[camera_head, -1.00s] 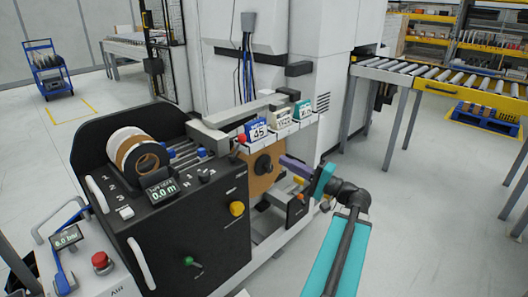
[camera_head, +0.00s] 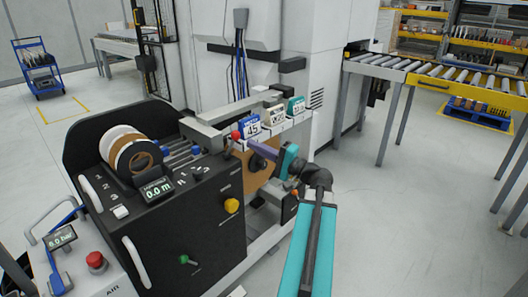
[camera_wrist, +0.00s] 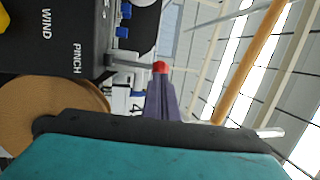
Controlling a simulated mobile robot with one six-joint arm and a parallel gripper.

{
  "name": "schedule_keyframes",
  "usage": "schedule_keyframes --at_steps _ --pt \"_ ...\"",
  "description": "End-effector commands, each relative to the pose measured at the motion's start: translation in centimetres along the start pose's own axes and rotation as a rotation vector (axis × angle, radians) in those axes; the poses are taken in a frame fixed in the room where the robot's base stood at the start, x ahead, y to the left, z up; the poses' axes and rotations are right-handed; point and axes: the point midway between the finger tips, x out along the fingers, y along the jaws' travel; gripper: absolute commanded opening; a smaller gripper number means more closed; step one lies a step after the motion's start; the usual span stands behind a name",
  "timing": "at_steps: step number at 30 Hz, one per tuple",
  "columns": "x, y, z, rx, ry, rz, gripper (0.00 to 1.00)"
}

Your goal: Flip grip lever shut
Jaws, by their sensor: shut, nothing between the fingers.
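A lever with a red ball knob (camera_head: 236,135) sticks out at the upper edge of the black machine, beside the label cards. In the wrist view its red knob (camera_wrist: 160,67) sits at the end of a grey rod. My gripper (camera_head: 246,144) reaches in from the right with its purple fingers shut and empty. In the wrist view my gripper (camera_wrist: 160,82) has its fingertips right at the knob and partly overlaps it. I cannot tell whether they touch. The lever's pivot is not clear.
A brown tape roll (camera_head: 258,172) sits just below my fingers. Label cards (camera_head: 274,118) stand close behind. The black machine panel (camera_head: 195,215) carries a yellow knob (camera_head: 231,205) and a green-knobbed lever (camera_head: 184,259). Open floor (camera_head: 400,220) lies to the right.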

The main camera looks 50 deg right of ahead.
Motion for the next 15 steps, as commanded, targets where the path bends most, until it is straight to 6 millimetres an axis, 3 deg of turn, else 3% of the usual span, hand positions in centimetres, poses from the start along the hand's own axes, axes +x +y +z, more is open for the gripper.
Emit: schedule_keyframes --at_steps 6,15 --pt "2.5 0.0 0.0 0.000 -0.002 0.000 0.00" --pt "3.5 0.0 0.0 0.000 0.000 0.000 0.00"
